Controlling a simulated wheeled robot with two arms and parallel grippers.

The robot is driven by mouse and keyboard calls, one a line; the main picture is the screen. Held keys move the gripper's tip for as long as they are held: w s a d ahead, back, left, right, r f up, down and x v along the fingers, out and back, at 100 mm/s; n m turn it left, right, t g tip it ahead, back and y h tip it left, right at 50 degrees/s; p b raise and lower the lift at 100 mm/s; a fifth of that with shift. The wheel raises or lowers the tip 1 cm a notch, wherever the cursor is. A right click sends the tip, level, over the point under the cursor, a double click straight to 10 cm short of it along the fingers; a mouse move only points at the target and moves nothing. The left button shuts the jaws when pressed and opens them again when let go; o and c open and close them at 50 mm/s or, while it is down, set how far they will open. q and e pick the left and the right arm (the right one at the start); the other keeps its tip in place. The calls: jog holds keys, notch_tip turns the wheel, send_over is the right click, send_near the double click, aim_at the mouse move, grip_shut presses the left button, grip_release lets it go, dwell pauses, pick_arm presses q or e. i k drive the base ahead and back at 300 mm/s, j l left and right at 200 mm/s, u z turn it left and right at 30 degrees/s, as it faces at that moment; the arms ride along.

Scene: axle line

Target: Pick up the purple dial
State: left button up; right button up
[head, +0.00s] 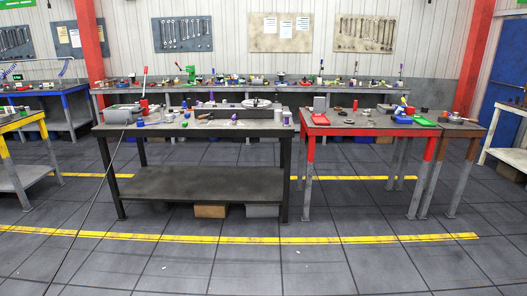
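A small purple object (234,119) stands on the dark-framed workbench (262,128), right of the bench's middle. It is too small to tell whether it is the purple dial. Smaller purple spots show at the back of this bench, also too small to make out. Neither of my grippers is in view.
A red-framed table (345,131) stands right of the dark bench, with a brown-topped table (462,131) beside it. A long cluttered bench (200,89) runs along the back wall. Open tiled floor (250,268) with yellow lines (240,240) lies in front.

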aim_at(287, 114)
jog(key=i+u, duration=0.1)
jog(key=i, duration=2.45)
